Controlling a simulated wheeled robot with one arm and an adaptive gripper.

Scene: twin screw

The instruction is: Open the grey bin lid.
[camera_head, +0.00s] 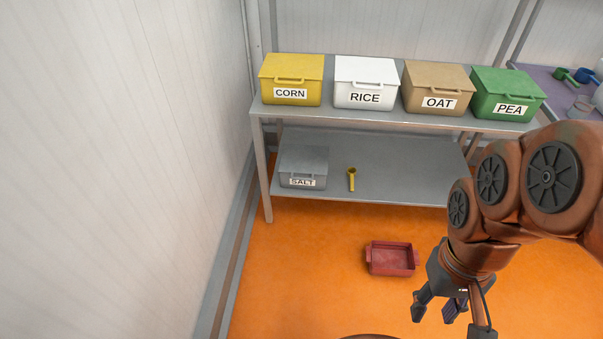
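The grey bin (303,169), labelled SALT, stands on the lower shelf at its left end. Its grey lid (304,158) looks closed, with a handle at the front edge. My gripper (448,318) hangs at the lower right over the orange floor, pointing down, well to the right of the bin and nearer to me. Its fingers are spread apart, with nothing visible between them.
Yellow CORN (291,79), white RICE (365,82), tan OAT (436,89) and green PEA (506,93) bins stand on the upper shelf (385,116). A yellow scoop (351,179) lies right of the grey bin. A red tray (391,259) sits on the floor. A wall (120,150) bounds the left.

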